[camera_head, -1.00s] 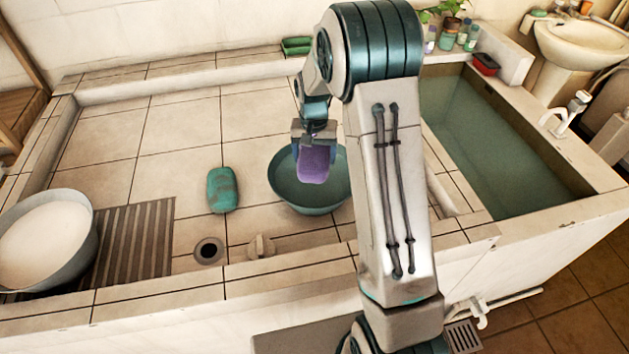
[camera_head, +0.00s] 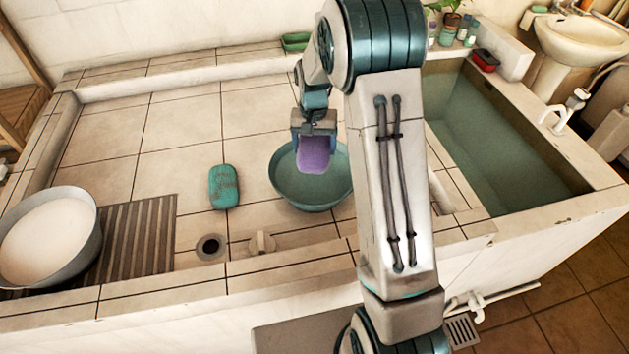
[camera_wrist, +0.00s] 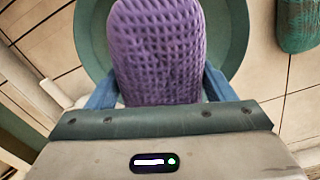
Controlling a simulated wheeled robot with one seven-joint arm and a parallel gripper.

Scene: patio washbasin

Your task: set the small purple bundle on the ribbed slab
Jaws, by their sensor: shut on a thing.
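The small purple bundle (camera_head: 314,155) is held in my gripper (camera_head: 314,138), above the teal bowl on the tiled counter. In the wrist view the purple bundle (camera_wrist: 157,50) shows a waffle-like texture and sits between the two blue fingers of my gripper (camera_wrist: 158,88). The ribbed slab (camera_head: 140,238) lies at the front left of the counter, well to the left of my gripper. A grey basin (camera_head: 88,250) with pale contents stands over the slab's left part and hides it there. The slab's right part is bare.
The teal bowl (camera_head: 290,192) is beneath the bundle. A green worn soap-like block (camera_head: 223,186) lies between bowl and slab. A drain hole (camera_head: 211,247) and a beige knob-like piece (camera_head: 262,243) are near the front ledge. A water-filled trough (camera_head: 490,150) is at the right.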

